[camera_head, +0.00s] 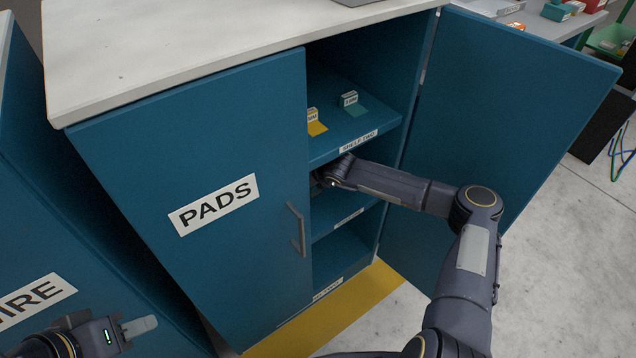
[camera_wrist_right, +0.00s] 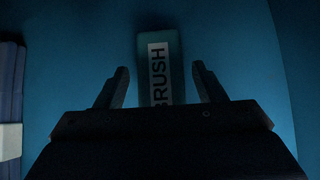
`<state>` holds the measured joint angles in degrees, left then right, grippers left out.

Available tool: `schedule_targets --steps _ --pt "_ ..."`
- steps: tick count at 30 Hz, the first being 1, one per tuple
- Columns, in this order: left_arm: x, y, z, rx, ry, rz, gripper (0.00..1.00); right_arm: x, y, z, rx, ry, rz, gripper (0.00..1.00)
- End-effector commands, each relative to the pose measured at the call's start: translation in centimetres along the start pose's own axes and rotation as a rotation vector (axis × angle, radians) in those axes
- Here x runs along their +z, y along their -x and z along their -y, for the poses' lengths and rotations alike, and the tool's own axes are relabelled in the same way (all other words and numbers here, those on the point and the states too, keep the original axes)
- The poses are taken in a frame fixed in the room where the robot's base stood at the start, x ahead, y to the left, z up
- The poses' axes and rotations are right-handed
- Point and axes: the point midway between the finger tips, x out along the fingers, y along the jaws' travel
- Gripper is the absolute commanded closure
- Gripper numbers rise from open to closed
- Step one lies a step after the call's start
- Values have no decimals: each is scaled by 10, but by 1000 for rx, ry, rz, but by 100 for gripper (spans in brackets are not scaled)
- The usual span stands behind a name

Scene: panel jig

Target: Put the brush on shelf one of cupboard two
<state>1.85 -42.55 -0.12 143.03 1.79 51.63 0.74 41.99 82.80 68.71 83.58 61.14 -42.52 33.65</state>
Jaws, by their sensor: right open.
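The cupboard (camera_head: 190,140) has a shut left door marked PADS and an open right door (camera_head: 520,100). A shelf labelled SHELF TWO (camera_head: 358,142) shows inside, with lower shelves under it. My right arm reaches into the cupboard just below that shelf, and its gripper is hidden there in the head view. In the right wrist view my right gripper (camera_wrist_right: 160,68) is open. A teal piece with a white label reading BRUSH (camera_wrist_right: 158,45) lies between and beyond its fingers. My left gripper (camera_head: 128,330) is at the bottom left, outside the cupboard; its finger opening is unclear.
Two small labelled blocks, one yellow (camera_head: 316,124) and one teal (camera_head: 352,102), sit on shelf two. Another cupboard with a label ending in IRE (camera_head: 30,300) stands at the left. A yellow floor strip (camera_head: 340,310) runs in front. In the wrist view, dark blue ribbed items (camera_wrist_right: 10,90) stand at the left.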

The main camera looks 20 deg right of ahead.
Motion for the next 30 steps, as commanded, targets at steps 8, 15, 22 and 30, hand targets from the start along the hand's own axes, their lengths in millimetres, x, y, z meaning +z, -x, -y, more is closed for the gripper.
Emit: schedule_targets --steps 8,15,22,30 --pt "-6 12 -6 0 0 0 64 -21 49 2 -3 2 -3 37" --pt "-9 18 -8 0 0 0 64 -60 87 1 -2 0 -3 37" --pt "-10 20 -9 0 0 0 64 -81 107 0 -1 0 -1 37" --pt "-10 20 -9 0 0 0 64 -85 110 0 -1 0 0 37"
